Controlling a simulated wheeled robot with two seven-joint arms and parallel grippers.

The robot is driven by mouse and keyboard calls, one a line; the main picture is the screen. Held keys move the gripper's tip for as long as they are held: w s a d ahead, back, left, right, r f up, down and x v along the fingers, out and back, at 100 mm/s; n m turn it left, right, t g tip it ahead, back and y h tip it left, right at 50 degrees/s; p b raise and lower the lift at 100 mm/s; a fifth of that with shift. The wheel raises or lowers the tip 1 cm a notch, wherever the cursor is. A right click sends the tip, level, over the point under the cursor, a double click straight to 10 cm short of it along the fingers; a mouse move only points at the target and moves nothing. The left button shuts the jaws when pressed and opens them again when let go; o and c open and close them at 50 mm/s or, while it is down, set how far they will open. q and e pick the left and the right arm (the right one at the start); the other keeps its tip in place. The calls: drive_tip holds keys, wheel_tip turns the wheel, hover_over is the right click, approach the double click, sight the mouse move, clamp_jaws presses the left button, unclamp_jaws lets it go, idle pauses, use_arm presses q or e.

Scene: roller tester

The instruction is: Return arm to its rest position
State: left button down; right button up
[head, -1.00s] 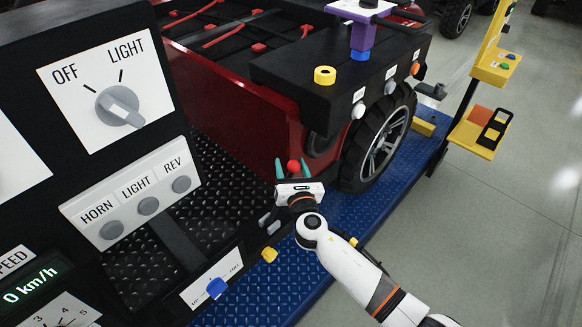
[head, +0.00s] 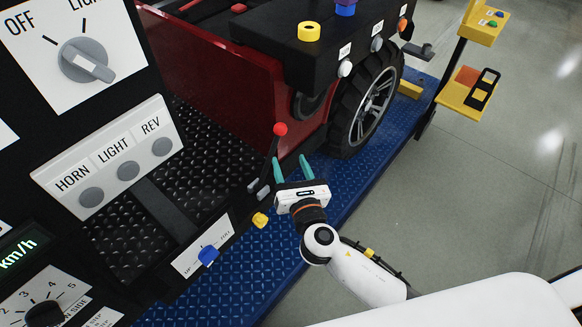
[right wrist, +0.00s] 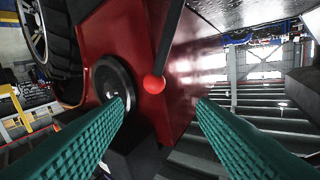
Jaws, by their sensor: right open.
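My right gripper (head: 292,165) is open, its two teal fingers pointing toward the red vehicle. A lever with a red ball knob (head: 281,129) stands just beyond the fingertips. In the right wrist view the same red knob (right wrist: 153,84) hangs on a dark rod, ahead of the gap between the two spread fingers (right wrist: 162,103). Nothing is held, and the knob looks apart from the fingers. My right arm's white links run to the lower right of the head view. My left gripper is not in view.
A black control panel with a light dial (head: 86,60) and a button plate (head: 119,160) stands at left. A blue knob (head: 209,256) and a yellow knob (head: 260,220) sit low near my gripper. The red vehicle's wheel (head: 368,105) is behind. Grey floor (head: 480,190) at right is open.

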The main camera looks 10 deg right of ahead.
idle(0.5)
drive_tip(key=s+d+f+m+g, duration=0.3)
drive_tip(key=s+f+m, duration=0.15)
drive_tip(key=f, duration=0.75)
drive_tip(key=s+d+f+m+g+h, duration=0.1)
drive_tip(key=s+d+f+m+g, duration=0.4)
drive_tip(key=f, duration=0.7)
drive_tip(key=s+f+m+g, duration=0.25)
drive_tip(key=f+m, duration=0.35)
drive_tip(key=f, duration=0.6)
drive_tip(key=s+d+f+m+g, duration=0.1)
drive_tip(key=s+f+m, duration=0.4)
drive_tip(key=s, duration=0.5)
drive_tip(key=s+d+f+m+g+b, duration=0.1)
drive_tip(key=s+f+m, duration=0.4)
drive_tip(key=s, duration=0.5)
drive_tip(key=s+d+f+m+g, duration=0.2)
drive_tip(key=s+f+m+g, duration=0.2)
drive_tip(key=s, duration=0.6)
drive_tip(key=shift+d+f+m, duration=0.15)
drive_tip(key=shift+f+m, duration=0.65)
drive_tip(key=shift+m, duration=0.35)
drive_tip(key=shift+w+g, duration=0.1)
drive_tip(key=shift+g, duration=0.15)
